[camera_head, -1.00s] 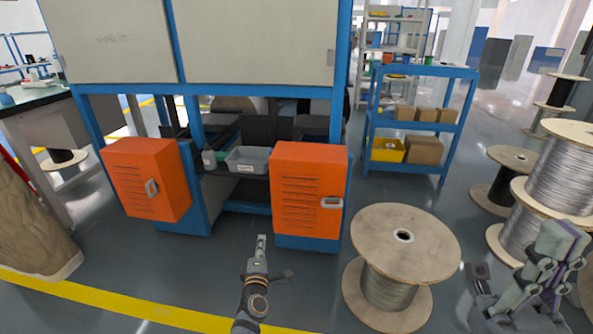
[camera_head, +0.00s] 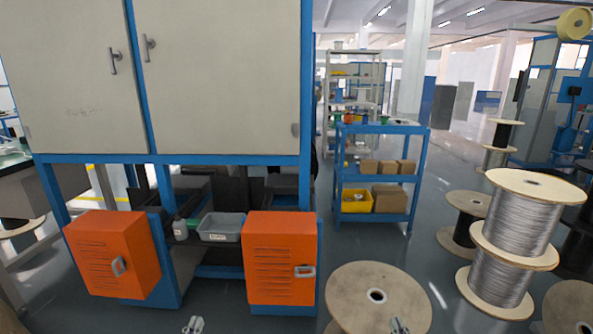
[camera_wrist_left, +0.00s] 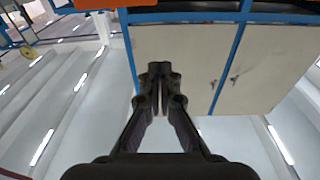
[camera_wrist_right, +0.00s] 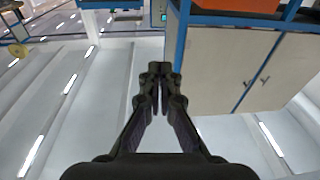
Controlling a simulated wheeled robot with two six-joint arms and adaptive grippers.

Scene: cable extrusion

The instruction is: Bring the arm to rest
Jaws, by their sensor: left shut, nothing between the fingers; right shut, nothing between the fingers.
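My left gripper (camera_head: 194,325) shows only as its tip at the bottom edge of the head view, in front of the orange boxes. In the left wrist view its dark fingers (camera_wrist_left: 160,70) meet and hold nothing. My right gripper (camera_head: 399,326) also shows only as a tip at the bottom edge, in front of the near wooden spool. In the right wrist view its fingers (camera_wrist_right: 160,70) are together and empty. Most of both arms is outside the head view.
A blue-framed machine with cream doors (camera_head: 225,80) stands ahead, with orange boxes (camera_head: 282,258) (camera_head: 112,253) and a grey bin (camera_head: 221,227) below. A near spool (camera_head: 360,285) and stacked wire spools (camera_head: 520,220) stand right. A blue shelf (camera_head: 380,180) is behind; floor between is clear.

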